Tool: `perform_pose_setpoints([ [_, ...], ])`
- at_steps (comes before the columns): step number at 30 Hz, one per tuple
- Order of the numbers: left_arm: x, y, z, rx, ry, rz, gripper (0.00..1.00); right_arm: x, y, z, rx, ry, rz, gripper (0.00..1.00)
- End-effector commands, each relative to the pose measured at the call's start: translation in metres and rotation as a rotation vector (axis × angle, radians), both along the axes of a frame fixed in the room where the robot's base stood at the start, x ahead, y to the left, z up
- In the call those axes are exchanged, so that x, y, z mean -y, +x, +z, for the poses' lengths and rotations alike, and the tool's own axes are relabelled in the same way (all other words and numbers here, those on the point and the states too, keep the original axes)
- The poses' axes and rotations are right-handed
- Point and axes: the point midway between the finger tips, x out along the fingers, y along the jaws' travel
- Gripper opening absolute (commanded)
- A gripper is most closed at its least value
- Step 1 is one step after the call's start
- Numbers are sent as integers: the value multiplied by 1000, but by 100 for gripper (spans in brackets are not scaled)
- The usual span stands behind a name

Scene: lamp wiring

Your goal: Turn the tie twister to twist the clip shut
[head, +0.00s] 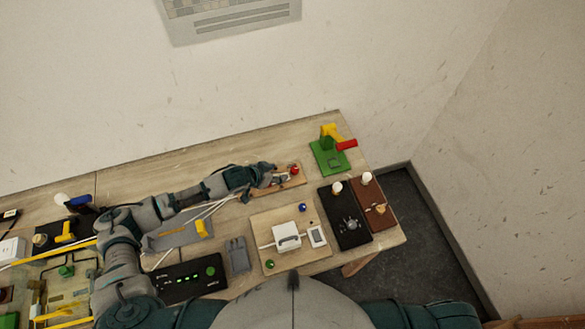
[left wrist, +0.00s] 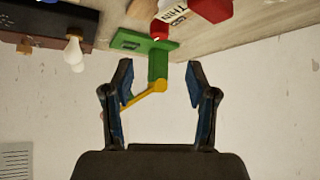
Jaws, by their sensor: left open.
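A green stand (head: 328,157) with a yellow arm (head: 331,130) and a red handle (head: 347,144) stands at the back right corner. The green stand (left wrist: 157,65) and its yellow arm (left wrist: 150,98) also show beyond the fingers in the left wrist view. I cannot tell which part is the tie twister. No clip can be made out. My right gripper is out of view.
A black board (head: 345,205) and a brown board (head: 372,190) with bulbs lie at the right edge. A light wood board (head: 270,225) with a white box (head: 286,237) lies in front. A black panel (head: 190,278) with green lights is at the front left. A wall rises behind.

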Motion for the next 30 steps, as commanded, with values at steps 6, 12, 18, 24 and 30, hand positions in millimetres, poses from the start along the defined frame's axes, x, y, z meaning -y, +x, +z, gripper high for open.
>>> perform_pose_setpoints([
  [6, 28, 27, -36, 2, 0, -1, 58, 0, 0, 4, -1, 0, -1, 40],
  [12, 46, 48, -65, 5, 0, -1, 58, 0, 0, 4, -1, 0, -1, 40],
  [18, 56, 58, -78, 6, -1, -1, 58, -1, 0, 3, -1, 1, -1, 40],
  [24, 57, 60, -81, 7, 0, -1, 58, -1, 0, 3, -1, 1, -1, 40],
  [30, 57, 60, -81, 6, -1, -1, 43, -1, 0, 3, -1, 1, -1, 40],
])
